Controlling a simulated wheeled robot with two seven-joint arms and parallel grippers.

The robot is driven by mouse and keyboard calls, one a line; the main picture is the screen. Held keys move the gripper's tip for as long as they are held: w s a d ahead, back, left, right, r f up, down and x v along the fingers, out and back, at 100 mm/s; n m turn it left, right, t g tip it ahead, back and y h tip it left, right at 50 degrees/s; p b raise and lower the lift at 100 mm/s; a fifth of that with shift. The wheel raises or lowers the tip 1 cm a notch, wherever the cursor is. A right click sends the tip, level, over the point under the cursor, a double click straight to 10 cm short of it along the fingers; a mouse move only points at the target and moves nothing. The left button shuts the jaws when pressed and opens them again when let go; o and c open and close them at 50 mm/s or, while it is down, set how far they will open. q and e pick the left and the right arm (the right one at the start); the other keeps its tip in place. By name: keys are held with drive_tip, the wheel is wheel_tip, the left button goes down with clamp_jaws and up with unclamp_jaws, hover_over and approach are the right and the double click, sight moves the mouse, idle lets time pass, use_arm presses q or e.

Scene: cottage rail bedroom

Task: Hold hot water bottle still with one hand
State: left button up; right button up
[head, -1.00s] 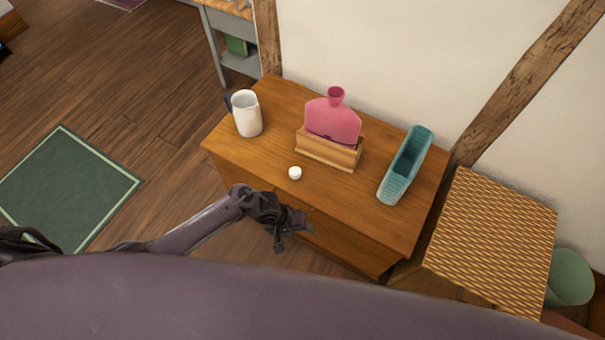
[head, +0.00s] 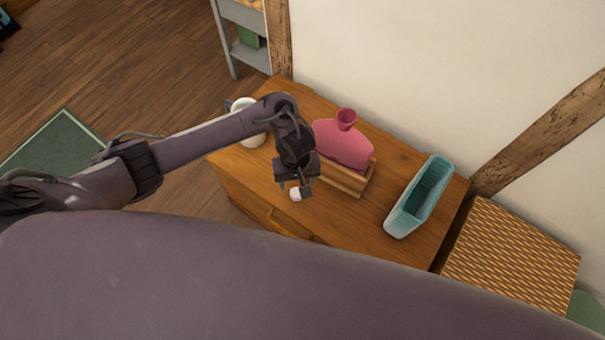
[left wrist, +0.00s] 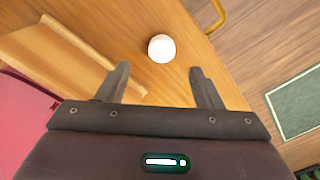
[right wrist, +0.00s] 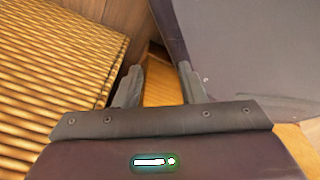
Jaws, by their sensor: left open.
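A pink hot water bottle (head: 342,146) stands upright in a wooden holder (head: 347,181) on the dresser, its open round neck facing up. It also shows at the left edge of the left wrist view (left wrist: 25,112). A small white cap (head: 296,194) lies on the dresser top in front of the holder, and it shows in the left wrist view (left wrist: 161,48). My left gripper (head: 294,190) is open and empty, above the cap and left of the bottle, pointing down. My right gripper (right wrist: 158,85) shows only in its wrist view, open and empty, beside the wicker surface.
A white jug (head: 250,136) stands at the dresser's left end, partly behind my left arm. A teal ribbed container (head: 420,196) stands on the right. A wicker-topped piece (head: 510,245) is right of the wooden dresser (head: 388,160). The wall is close behind.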

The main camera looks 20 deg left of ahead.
sight(297, 193)
use_arm(q)
drive_tip(key=shift+w+r, duration=0.1)
drive_tip(key=shift+w, duration=0.25)
drive_tip(key=shift+s+r, duration=0.1)
drive_tip(key=shift+s, duration=0.15)
drive_tip(key=shift+f, duration=0.35)
wheel_tip(297, 193, down, 2)
drive_tip(key=shift+f+b, duration=0.1)
drive_tip(key=shift+b, duration=0.5)
wheel_tip(297, 193, down, 2)
drive_tip(key=shift+s+a+f+b, duration=0.15)
drive_tip(key=shift+f+b, duration=0.05)
drive_tip(key=shift+b, duration=0.4)
wheel_tip(297, 193, down, 2)
drive_tip(key=shift+f+b, duration=0.1)
drive_tip(key=shift+b, duration=0.35)
drive_tip(key=shift+f, duration=0.2)
use_arm(e)
drive_tip(key=w, duration=0.1)
drive_tip(key=w+f, duration=0.1)
drive_tip(key=w+a, duration=0.1)
drive_tip(key=shift+w+f, duration=0.15)
drive_tip(key=shift+f, duration=0.15)
